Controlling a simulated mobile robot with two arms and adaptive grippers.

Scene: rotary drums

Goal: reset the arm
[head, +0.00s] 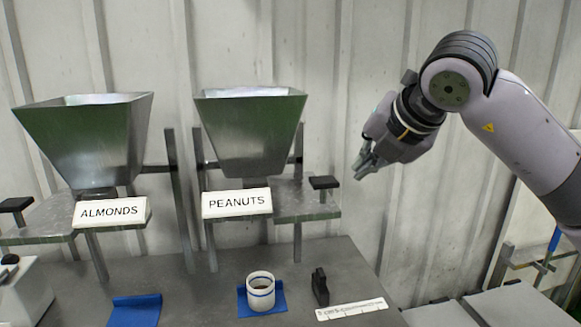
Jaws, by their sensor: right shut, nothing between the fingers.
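My right gripper (366,165) is at the right of the head view, on the arm that comes in from the right edge. It hangs in free air in front of the corrugated wall, above and to the right of the bench. Its fingers are shut and point down and to the left, with nothing held. It is apart from the peanuts hopper and its black-knobbed lever. My left gripper is not in view.
The almonds hopper (88,140) and peanuts hopper (250,135) stand on the bench (205,290). A white cup (260,293) sits on a blue mat (281,297). Another blue mat (135,311) is bare. A black block (320,287) and a white ruler-like strip (352,309) lie right.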

